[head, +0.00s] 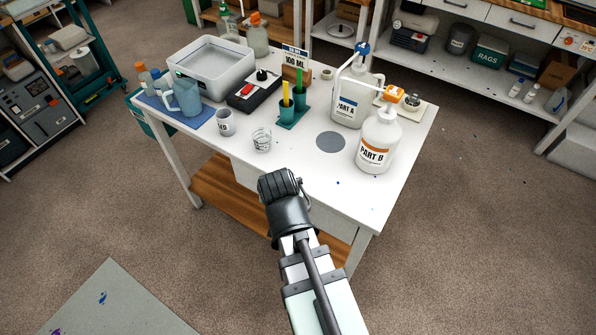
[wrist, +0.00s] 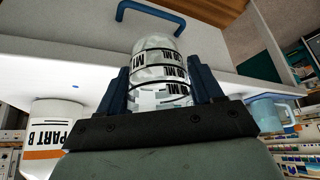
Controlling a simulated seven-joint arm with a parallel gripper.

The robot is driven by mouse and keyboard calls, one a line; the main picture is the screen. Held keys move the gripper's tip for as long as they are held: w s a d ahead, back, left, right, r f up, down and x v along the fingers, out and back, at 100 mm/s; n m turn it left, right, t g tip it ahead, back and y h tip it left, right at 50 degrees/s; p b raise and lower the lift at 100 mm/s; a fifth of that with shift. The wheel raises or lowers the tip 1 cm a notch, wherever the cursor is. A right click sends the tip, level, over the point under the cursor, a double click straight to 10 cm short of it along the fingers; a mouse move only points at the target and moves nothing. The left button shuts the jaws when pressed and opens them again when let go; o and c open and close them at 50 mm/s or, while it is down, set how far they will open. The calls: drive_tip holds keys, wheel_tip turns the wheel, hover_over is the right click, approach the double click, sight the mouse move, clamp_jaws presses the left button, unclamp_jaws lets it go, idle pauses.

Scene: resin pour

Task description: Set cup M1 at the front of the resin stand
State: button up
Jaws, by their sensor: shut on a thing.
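My gripper (head: 278,182) hangs just off the front edge of the white table in the head view, its fingers hidden behind the hand. In the wrist view my gripper (wrist: 160,92) is shut on a clear cup (wrist: 160,68) with black print, which appears upside down and seems to read M1. The held cup is hidden in the head view. The resin bottles Part A (head: 350,105) and Part B (head: 379,148) stand at the table's right. A grey round spot (head: 331,141) lies bare in front of them. Which part is the resin stand is not marked.
A blue pitcher (head: 184,98), grey basin (head: 212,68), black device (head: 254,90) and green holder (head: 291,112) fill the left and middle.

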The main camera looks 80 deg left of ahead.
drive_tip(key=s+d, duration=0.4)
drive_tip(key=shift+m+t, duration=0.3)
drive_tip(key=shift+m, duration=0.3)
drive_tip(key=w, duration=0.2)
drive_tip(key=w+a+r, duration=0.1)
drive_tip(key=w, duration=0.1)
drive_tip(key=w+a+r, duration=0.1)
drive_tip(key=shift+w, duration=0.4)
drive_tip(key=w+a+r, duration=0.8)
drive_tip(key=a, duration=0.4)
drive_tip(key=shift+s+d+f+n+g, duration=0.15)
drive_tip(key=shift+f+n, duration=0.2)
drive_tip(key=shift+f, duration=1.4)
drive_tip(key=shift+s+d+f+n+g, duration=0.1)
drive_tip(key=shift+f+n+g, duration=0.15)
drive_tip(key=shift+f, duration=1.45)
drive_tip(key=shift+s+d+f+n+g, duration=0.15)
drive_tip(key=shift+f+n, duration=0.25)
drive_tip(key=shift+f, duration=1.35)
drive_tip(key=shift+w+f, duration=0.1)
